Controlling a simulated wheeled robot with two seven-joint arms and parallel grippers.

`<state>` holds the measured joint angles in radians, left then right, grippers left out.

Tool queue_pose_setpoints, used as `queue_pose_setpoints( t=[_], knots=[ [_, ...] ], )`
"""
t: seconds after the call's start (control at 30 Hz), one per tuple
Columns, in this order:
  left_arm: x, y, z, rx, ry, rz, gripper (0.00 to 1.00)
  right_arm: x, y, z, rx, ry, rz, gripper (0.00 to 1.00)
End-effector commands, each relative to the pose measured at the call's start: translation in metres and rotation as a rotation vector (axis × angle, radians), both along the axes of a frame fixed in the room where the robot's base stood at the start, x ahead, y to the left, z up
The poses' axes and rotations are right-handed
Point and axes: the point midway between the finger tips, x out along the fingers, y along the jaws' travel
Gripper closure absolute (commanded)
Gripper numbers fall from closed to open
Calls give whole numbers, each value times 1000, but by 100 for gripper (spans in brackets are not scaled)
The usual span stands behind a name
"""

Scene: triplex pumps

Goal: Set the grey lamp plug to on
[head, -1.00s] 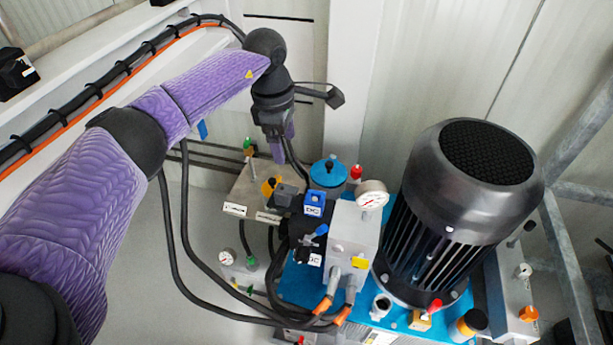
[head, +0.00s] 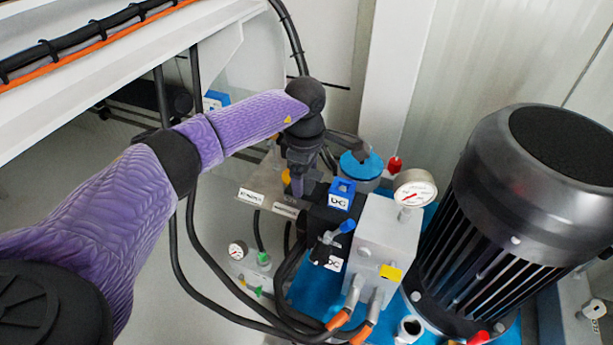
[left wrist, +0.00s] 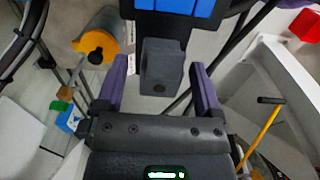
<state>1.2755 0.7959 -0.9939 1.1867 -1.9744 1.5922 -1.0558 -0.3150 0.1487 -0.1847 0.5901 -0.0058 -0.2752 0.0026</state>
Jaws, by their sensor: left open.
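The grey lamp plug (left wrist: 160,68) is a small dark grey block below the blue plug (left wrist: 180,5) in the left wrist view. My left gripper (left wrist: 158,77) is open, with a purple finger on each side of the grey plug and a visible gap at both sides. In the head view my left gripper (head: 297,188) points down just left of the blue plug (head: 342,192); there the grey plug is largely hidden or hard to make out. My right gripper is not in view.
A grey valve block with a gauge (head: 414,188) and a large black motor (head: 530,215) stand to the right. Loose black cables (head: 215,265) hang at the left. An orange-yellow cylinder (left wrist: 98,38) is near the left finger.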

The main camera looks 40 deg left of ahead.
Motion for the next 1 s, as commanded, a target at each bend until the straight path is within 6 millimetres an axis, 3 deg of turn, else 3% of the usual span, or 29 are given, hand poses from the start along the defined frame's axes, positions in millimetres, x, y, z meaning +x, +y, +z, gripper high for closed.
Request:
queue_pose_setpoints(
  t=[0.1, 0.13, 0.5, 0.87, 1.0],
  knots=[
    [0, 0, 1, -1, -1, 0, 15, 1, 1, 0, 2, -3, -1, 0],
    [0, 0, 1, -1, -1, 0, 19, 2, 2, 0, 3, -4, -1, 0],
    [0, 0, 1, -1, 0, 0, 97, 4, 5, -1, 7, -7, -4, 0],
    [0, -1, 1, -1, -1, 0, 100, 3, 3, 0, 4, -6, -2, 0],
    [4, -15, 2, -4, -2, -2, 100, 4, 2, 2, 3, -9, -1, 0]
  ],
)
